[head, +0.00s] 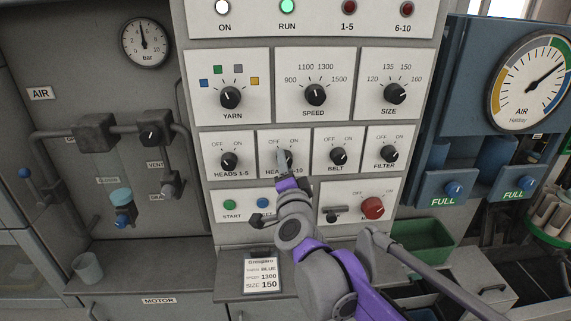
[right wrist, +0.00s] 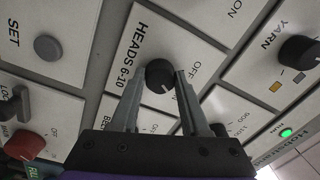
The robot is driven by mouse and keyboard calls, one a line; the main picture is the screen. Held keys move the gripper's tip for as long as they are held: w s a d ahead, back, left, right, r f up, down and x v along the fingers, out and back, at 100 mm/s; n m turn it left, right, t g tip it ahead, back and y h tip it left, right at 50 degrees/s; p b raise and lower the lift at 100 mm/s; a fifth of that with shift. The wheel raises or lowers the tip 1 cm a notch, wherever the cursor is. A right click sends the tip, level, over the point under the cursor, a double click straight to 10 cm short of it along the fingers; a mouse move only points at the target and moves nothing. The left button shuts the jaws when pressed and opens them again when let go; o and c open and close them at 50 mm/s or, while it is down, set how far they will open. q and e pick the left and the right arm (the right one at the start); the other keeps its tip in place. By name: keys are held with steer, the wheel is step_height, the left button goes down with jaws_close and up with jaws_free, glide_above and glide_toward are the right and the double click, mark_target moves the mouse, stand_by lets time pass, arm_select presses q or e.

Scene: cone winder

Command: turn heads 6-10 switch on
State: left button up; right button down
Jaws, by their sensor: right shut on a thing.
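The heads 6-10 switch (head: 289,158) is a black knob in the second panel of the switch row, partly hidden by my gripper in the head view. It shows clearly in the right wrist view (right wrist: 160,74), with its white mark pointing down and right in the picture. I cannot tell exactly which label the mark meets. My right gripper (head: 283,157) is at this knob, with one finger on each side in the right wrist view (right wrist: 157,80). It is shut on the knob. My left gripper is not in view.
The heads 1-5 knob (head: 229,160) is close on the left and the belt knob (head: 336,161) on the right. Start (head: 229,205) and set (head: 263,203) buttons and a red knob (head: 373,208) lie below. The run lamp (head: 287,7) glows green; the 6-10 lamp (head: 407,9) is dark red.

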stand_by(0.5)
steer(key=shift+c, duration=2)
jaws_free()
steer(key=shift+s, duration=0.15)
steer(key=s+b, duration=0.1)
steer(key=s, duration=0.9)
steer(key=shift+s+f, duration=0.2)
steer(key=shift+s, duration=0.1)
steer(key=shift+d, duration=0.1)
steer(key=s+d+f+n+g, duration=0.4)
steer(key=s+f, duration=0.3)
steer(key=f, duration=0.3)
steer(key=s+d+f+n+g, duration=0.3)
steer(key=s+f+n+g, duration=0.1)
steer(key=s+f, duration=0.4)
steer(key=s+d+f+n+g, duration=0.4)
steer(key=s+f, duration=0.3)
steer(key=f, duration=0.5)
steer(key=shift+s+d+f+n+g, duration=0.2)
steer(key=shift+d+f+n+g, duration=0.1)
steer(key=shift+n+g, duration=0.3)
